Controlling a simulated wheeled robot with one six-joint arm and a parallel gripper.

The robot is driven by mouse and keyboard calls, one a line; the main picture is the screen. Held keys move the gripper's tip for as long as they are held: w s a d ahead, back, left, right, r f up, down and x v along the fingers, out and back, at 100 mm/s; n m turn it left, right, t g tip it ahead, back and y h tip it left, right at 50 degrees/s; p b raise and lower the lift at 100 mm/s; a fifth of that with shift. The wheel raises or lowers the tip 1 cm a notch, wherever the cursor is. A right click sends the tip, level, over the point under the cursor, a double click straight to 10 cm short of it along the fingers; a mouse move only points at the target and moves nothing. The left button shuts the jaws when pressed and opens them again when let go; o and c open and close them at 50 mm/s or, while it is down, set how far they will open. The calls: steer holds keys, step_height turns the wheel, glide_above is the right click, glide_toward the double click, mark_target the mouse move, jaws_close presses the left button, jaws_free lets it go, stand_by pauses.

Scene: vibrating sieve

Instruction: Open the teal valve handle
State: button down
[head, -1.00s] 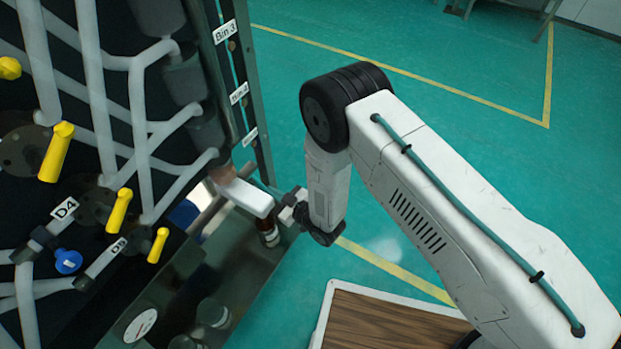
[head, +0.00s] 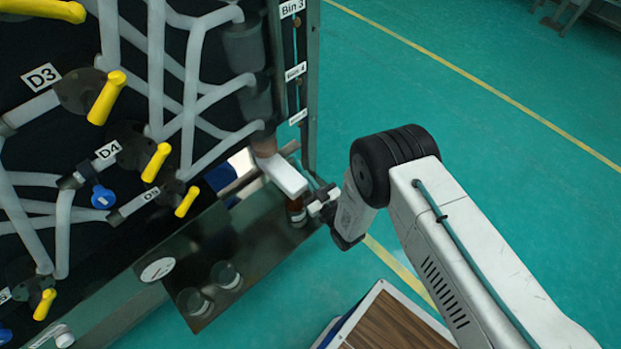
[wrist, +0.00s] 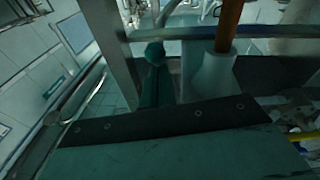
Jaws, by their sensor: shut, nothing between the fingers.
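A teal part with a rounded top (wrist: 154,55), which looks like the teal valve handle, stands upright near the middle of the wrist view. I cannot make it out in the head view. My gripper (head: 320,203) is at the end of my arm, at the right edge of the pipe rig, close to the end of a white block. It appears shut, with nothing seen held. Its fingers are small in the head view and not clear in the wrist view, so I cannot tell whether it touches the teal part.
Yellow handles (head: 107,98) and a blue one (head: 103,197) sit on the black pipe panel at left. A wood-topped box (head: 385,325) stands in front.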

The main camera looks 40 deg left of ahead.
steer(key=shift+d, duration=0.1)
steer(key=v, duration=0.7)
steer(key=shift+d, duration=0.3)
